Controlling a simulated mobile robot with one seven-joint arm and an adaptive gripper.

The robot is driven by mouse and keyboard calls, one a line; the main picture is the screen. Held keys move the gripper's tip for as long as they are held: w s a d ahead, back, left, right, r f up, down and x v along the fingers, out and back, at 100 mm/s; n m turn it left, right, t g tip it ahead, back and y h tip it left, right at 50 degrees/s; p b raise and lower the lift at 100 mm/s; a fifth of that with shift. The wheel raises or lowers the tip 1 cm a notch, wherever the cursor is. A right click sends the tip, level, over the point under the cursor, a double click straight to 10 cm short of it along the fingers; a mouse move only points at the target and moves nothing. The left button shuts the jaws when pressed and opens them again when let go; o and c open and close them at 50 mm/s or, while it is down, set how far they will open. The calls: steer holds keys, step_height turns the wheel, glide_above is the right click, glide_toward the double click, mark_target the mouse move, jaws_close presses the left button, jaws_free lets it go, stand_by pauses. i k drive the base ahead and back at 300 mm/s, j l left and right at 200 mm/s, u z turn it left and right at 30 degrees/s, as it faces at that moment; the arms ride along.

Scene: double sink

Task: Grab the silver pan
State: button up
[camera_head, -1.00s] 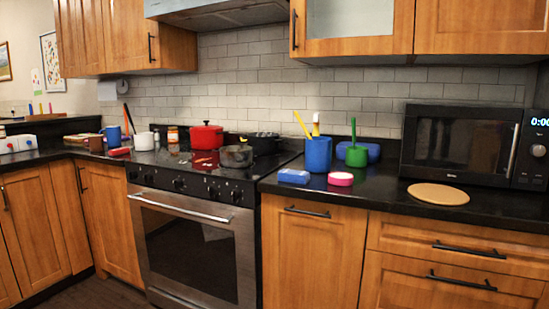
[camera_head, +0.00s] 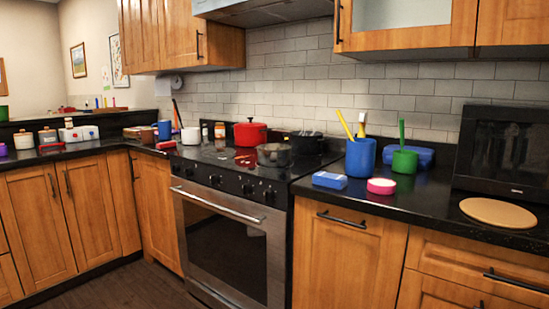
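A silver-grey pan (camera_head: 274,155) sits on the front right part of the black stovetop (camera_head: 215,170). It is small and round with a metallic side. A red pot (camera_head: 249,133) stands behind it to the left, and a dark pot (camera_head: 306,142) stands behind it to the right. Whether the silver pan has a handle is too small to tell. My gripper and arm do not show in this view.
A blue cup with utensils (camera_head: 360,158), a green cup (camera_head: 404,161), a blue box (camera_head: 330,180) and a pink round item (camera_head: 381,186) stand on the counter right of the stove. A microwave (camera_head: 502,150) is further right. Open floor (camera_head: 130,285) lies front left.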

mark_target(273, 156)
steer(key=i+j+z, duration=0.15)
steer(key=z, duration=0.8)
steer(key=i+j+z, duration=0.15)
steer(key=j+z, duration=0.15)
steer(key=j, duration=0.25)
steer(key=j+z, duration=0.35)
steer(key=j, duration=0.25)
steer(key=i+j, duration=0.1)
steer(key=j, duration=0.55)
steer(key=j+z, duration=0.1)
steer(key=j, duration=0.5)
steer(key=i+j, duration=0.8)
steer(key=i, duration=0.2)
